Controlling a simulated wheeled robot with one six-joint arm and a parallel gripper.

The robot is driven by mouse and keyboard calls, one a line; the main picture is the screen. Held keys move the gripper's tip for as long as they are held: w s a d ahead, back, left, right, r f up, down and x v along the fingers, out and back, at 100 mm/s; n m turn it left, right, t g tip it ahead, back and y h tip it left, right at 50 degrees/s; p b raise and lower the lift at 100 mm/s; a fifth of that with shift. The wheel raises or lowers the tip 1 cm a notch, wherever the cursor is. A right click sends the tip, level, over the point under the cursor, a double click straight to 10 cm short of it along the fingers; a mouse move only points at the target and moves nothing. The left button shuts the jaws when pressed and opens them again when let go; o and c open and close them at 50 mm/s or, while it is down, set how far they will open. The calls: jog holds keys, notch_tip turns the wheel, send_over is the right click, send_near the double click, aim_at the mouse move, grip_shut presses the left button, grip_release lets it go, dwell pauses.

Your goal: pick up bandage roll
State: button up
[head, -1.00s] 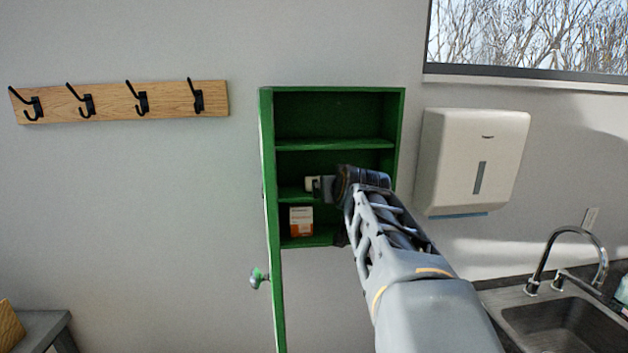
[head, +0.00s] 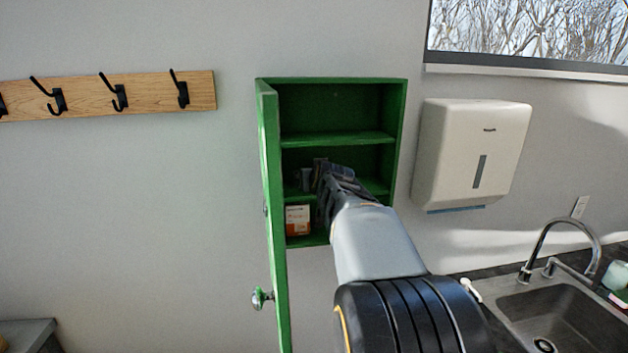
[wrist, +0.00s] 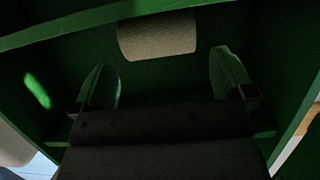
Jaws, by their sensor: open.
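The bandage roll (wrist: 157,36) is a pale, beige cylinder inside the green cabinet, at the top middle of the wrist view. My gripper (wrist: 168,75) is open, with one finger on the left and one on the right. The roll appears beyond the fingertips and between their lines, not held. In the head view my gripper (head: 312,175) reaches into the cabinet's middle shelf space, and my arm hides much of that shelf. I cannot clearly make out the roll in the head view.
The green cabinet (head: 340,137) has its door (head: 272,220) open on the left, close to my arm. A white and orange box (head: 298,220) stands on the lower shelf. A towel dispenser (head: 470,155) hangs at right, above a sink (head: 545,315).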

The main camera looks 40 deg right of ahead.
jog(key=shift+p+x, duration=0.6)
jog(key=shift+x, duration=1.95)
jog(key=shift+c, duration=0.4)
jog(key=c, duration=0.7)
